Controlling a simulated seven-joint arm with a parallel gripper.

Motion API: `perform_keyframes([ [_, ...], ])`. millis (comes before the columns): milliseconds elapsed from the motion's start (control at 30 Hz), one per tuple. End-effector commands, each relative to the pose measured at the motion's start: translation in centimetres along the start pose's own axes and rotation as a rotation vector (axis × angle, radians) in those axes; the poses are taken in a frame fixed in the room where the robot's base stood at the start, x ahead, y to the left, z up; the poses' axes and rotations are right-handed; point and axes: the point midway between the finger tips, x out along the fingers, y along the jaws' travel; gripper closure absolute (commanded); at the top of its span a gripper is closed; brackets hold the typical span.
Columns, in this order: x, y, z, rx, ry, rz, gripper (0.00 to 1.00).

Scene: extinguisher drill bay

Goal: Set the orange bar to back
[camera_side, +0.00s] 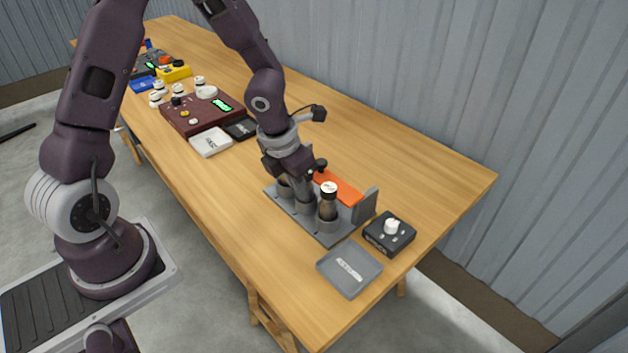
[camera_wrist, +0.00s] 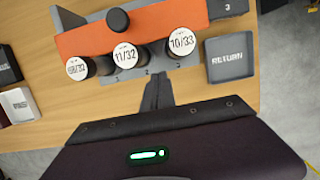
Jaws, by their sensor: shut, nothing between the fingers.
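The orange bar (camera_side: 340,188) lies along the far side of a grey rack (camera_side: 324,239) in the side view. It also shows in the wrist view (camera_wrist: 165,25), with a black knob (camera_wrist: 117,20) on it. Several dark cylinders with white labelled caps stand in a row along the bar's near side; one reads 11/32 (camera_wrist: 126,55) and one 10/33 (camera_wrist: 182,42). My gripper (camera_wrist: 157,82) is shut and empty, its tips close to the rack's near edge between those two cylinders. In the side view my wrist partly hides the rack and bar; contact cannot be told.
A grey RETURN tray (camera_side: 350,268) and a dark box with a white knob (camera_side: 390,235) stand beside the rack. A maroon panel (camera_side: 202,116), white tray (camera_side: 211,142) and black tray (camera_side: 241,128) lie farther along the table. The tabletop behind the rack is clear.

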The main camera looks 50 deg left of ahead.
Motion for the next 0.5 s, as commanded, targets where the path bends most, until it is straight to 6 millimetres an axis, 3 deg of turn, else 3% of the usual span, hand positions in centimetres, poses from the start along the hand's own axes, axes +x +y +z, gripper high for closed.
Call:
perform_keyframes([
  [67, 1.4, -0.1, 0.2, 0.003, 0.001, 0.001, 1.0],
  [267, 1.9, 0.1, 3.2, -0.001, -0.003, 0.002, 1.0],
  [500, 2.0, 0.0, 4.0, 0.001, -0.002, 0.001, 1.0],
])
